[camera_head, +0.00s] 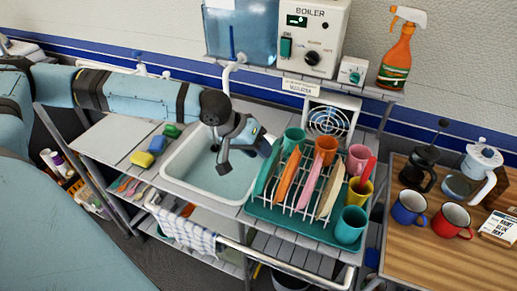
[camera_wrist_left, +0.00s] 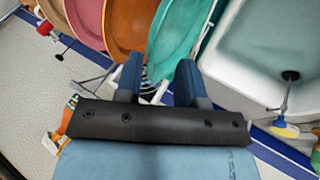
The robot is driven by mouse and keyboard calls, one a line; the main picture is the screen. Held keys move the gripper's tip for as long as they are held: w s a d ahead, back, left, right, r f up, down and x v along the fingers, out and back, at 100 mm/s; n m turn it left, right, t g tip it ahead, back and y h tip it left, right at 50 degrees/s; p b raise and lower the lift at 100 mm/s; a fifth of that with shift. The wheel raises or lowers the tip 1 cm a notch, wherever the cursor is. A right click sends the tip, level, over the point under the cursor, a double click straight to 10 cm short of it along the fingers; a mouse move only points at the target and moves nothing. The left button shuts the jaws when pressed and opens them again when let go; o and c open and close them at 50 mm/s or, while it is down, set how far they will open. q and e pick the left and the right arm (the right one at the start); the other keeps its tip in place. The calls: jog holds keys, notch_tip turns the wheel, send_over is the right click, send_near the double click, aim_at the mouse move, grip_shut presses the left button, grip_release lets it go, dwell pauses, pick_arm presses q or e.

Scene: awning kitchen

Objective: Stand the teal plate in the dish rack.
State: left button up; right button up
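The teal plate (camera_head: 268,170) stands on edge in the leftmost part of the dish rack (camera_head: 290,208), on the side by the sink. It also shows in the left wrist view (camera_wrist_left: 182,35), beside an orange plate (camera_wrist_left: 127,25). My left gripper (camera_head: 269,147) reaches over the sink to the back end of the teal plate. In the left wrist view its two fingers (camera_wrist_left: 158,75) are apart, with the near rim of the teal plate around the gap between them. I cannot tell whether either finger touches it. My right gripper is out of view.
The sink (camera_head: 205,178) lies left of the rack. Orange, pink and cream plates fill the rack's other slots, with several cups (camera_head: 351,225) around them. A boiler (camera_head: 316,38) stands on the shelf behind. Mugs (camera_head: 409,207) stand on the wooden table at right.

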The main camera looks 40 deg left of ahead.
pick_arm(q)
jog(key=p+v, duration=0.1)
jog(key=v, duration=1.2)
jog(key=shift+r, duration=0.25)
jog(key=shift+s, duration=0.1)
